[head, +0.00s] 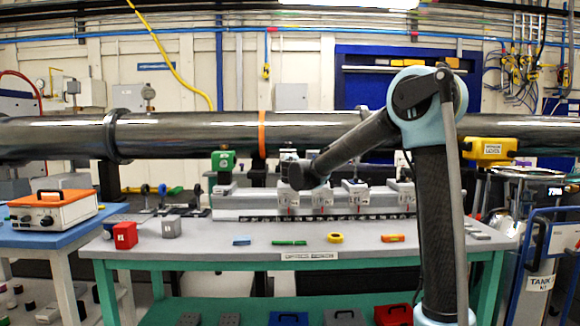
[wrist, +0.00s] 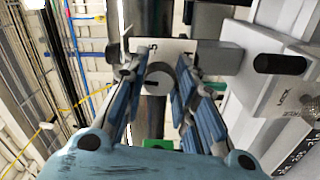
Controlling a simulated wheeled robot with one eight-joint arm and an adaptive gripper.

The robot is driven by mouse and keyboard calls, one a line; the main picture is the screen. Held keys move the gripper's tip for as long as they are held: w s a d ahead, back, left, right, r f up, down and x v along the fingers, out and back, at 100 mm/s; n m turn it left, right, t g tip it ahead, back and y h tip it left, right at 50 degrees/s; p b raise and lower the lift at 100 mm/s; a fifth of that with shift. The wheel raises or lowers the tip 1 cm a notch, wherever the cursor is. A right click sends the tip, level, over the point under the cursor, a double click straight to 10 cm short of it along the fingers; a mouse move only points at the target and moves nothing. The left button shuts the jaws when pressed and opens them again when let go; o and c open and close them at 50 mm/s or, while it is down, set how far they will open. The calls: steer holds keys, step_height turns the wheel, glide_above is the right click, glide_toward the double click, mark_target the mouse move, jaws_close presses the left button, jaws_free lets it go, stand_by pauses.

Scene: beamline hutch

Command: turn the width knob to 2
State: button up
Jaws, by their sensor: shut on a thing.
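In the wrist view my gripper (wrist: 161,70) has its blue fingers on either side of a round grey knob (wrist: 158,76), shut on it. The knob has a short dark mark on its face, towards the left. Behind it is a pale plate (wrist: 176,47) with small marks too small to read, so I cannot tell the setting. In the head view my arm reaches to a row of white units (head: 352,193) on the bench, and its dark wrist hides the knob and the fingers.
A large dark pipe (head: 190,134) runs behind the units. A grey block (wrist: 218,58) sits close to the right of the fingers in the wrist view.

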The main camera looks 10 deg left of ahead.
steer(key=shift+s+n, duration=0.1)
steer(key=shift+n, duration=2.1)
steer(key=o, duration=1.1)
steer(key=shift+c, duration=0.2)
steer(key=v, duration=1.1)
steer(key=shift+s, duration=0.4)
steer(key=shift+f, duration=0.1)
